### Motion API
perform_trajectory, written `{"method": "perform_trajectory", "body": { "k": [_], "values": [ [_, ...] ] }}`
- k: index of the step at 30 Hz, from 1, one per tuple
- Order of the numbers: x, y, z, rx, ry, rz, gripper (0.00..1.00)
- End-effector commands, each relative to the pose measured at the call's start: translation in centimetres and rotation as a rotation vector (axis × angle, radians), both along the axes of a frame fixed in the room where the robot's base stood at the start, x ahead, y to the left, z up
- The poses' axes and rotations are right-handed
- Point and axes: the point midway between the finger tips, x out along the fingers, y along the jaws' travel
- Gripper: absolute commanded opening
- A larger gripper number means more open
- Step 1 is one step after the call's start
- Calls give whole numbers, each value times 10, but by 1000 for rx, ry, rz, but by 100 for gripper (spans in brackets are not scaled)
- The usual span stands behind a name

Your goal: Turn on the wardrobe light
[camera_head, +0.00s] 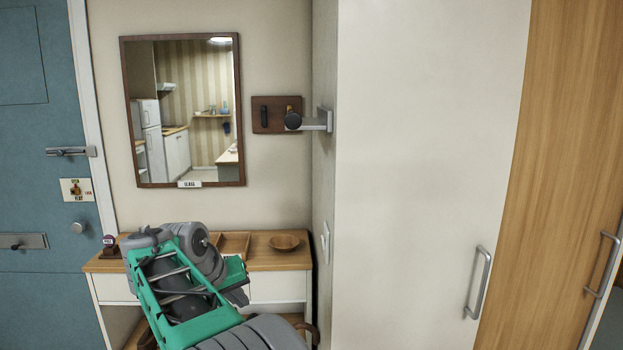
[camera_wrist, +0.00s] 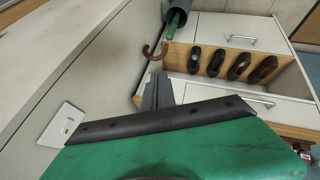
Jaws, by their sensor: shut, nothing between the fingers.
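A white light switch (camera_head: 325,240) is on the narrow left side panel of the tall white wardrobe (camera_head: 420,150). In the wrist view the switch plate (camera_wrist: 62,124) is at the lower left on a pale panel, with a small red mark on it. I cannot tell which way its rocker is set. My gripper (camera_head: 240,285) is shut and empty, in front of the console table and left of the switch, apart from it. In the wrist view its fingers (camera_wrist: 158,92) point away from the camera, to the right of the switch.
A console table (camera_head: 282,262) holds a wooden bowl (camera_head: 285,242) and a tray (camera_head: 234,243). Hooks on a wooden board (camera_head: 272,127) and a metal bracket (camera_head: 318,122) are above. Shoes (camera_wrist: 216,62) and an umbrella stand (camera_wrist: 178,30) are below.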

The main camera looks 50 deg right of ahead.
Motion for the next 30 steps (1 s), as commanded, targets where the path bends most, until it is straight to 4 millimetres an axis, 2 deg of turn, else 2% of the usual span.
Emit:
{"method": "perform_trajectory", "body": {
  "k": [1, 3, 6, 9, 12, 23, 26, 30],
  "values": [
    [0, -20, 62, -22, 1, -57, 0],
    [-4, -44, 104, -53, 5, -137, 0],
    [-13, -70, 149, -83, 11, -236, 0],
    [-21, -85, 172, -99, 16, -305, 0],
    [-26, -92, 179, -107, 19, -337, 0],
    [-28, -94, 175, -108, 18, -345, 0],
    [-29, -99, 168, -108, 18, -345, 0],
    [-32, -114, 149, -109, 19, -346, 0]
  ]
}}
